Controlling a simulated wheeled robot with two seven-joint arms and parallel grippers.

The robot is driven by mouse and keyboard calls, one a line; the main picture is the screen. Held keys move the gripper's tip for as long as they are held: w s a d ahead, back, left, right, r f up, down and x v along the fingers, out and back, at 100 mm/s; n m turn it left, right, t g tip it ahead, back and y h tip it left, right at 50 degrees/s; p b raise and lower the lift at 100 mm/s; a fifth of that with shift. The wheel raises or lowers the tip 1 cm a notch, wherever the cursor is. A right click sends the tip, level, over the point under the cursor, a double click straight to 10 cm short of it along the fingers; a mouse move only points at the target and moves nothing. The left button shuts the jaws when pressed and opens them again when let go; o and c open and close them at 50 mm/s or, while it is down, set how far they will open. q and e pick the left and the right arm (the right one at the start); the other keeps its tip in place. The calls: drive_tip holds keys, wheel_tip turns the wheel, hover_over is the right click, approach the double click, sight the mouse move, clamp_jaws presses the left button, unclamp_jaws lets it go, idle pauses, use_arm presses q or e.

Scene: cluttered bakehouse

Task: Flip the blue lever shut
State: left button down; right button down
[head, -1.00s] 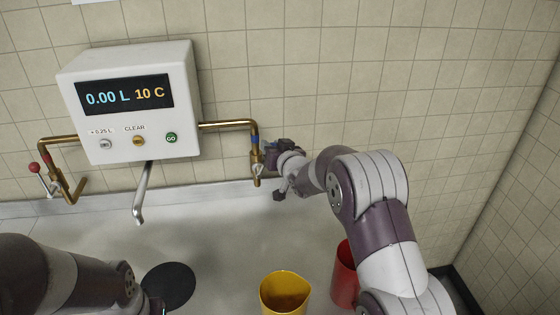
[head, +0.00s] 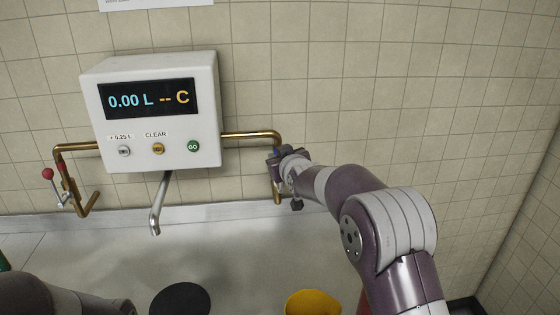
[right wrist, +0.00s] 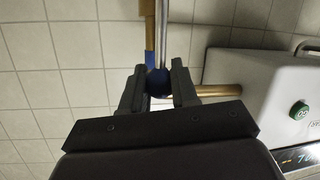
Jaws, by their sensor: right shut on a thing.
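The blue lever's round knob (right wrist: 160,82) sits between the two fingers of my right gripper (right wrist: 159,88) in the right wrist view, and the fingers are shut on it. The lever's thin metal rod (right wrist: 161,35) runs from the knob along the brass pipe (right wrist: 150,30). In the head view my right gripper (head: 280,160) is at the bend of the right brass pipe (head: 250,135) and hides most of the lever. My left arm shows at the bottom left, but its gripper is out of view.
A white dispenser box (head: 160,75) on the tiled wall reads 0.00 L and -- C. A red-knobbed lever (head: 48,174) is on the left pipe. A spout (head: 158,205) hangs below the box. A black disc (head: 180,300) and a yellow cup (head: 312,303) stand on the counter.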

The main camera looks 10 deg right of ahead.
drive_tip(key=shift+r, duration=0.1)
drive_tip(key=c, duration=0.9)
unclamp_jaws()
drive_tip(key=shift+a, duration=0.15)
drive_tip(key=shift+s, duration=0.1)
drive_tip(key=shift+s+b, duration=0.4)
drive_tip(key=b+v, duration=0.4)
drive_tip(key=v, duration=0.7)
drive_tip(key=shift+s+r, duration=0.2)
drive_tip(key=shift+s, duration=0.15)
